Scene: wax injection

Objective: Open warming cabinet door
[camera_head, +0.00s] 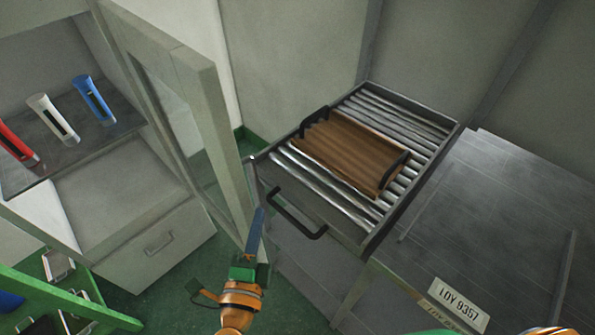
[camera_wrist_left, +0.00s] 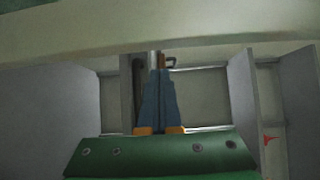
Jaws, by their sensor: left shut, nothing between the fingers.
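The warming cabinet (camera_head: 25,85) stands at the left, its inside and shelf in sight. Its pale framed door (camera_head: 205,95) with a window stands swung open, out toward the middle of the head view. My left gripper (camera_head: 262,212) is beside the door's free edge, its blue fingers shut with nothing between them. Whether it touches the door I cannot tell. In the left wrist view the shut fingers (camera_wrist_left: 155,62) point up toward a pale beam (camera_wrist_left: 100,35) across the top. My right gripper is out of the head view.
Red (camera_head: 17,142), white (camera_head: 52,118) and blue (camera_head: 94,98) tubes lie on the cabinet's shelf. A roller table (camera_head: 440,140) with a brown slatted piece (camera_head: 350,150) and a black handle (camera_head: 296,215) stands right of my left gripper. A green rack (camera_head: 60,300) is at the lower left.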

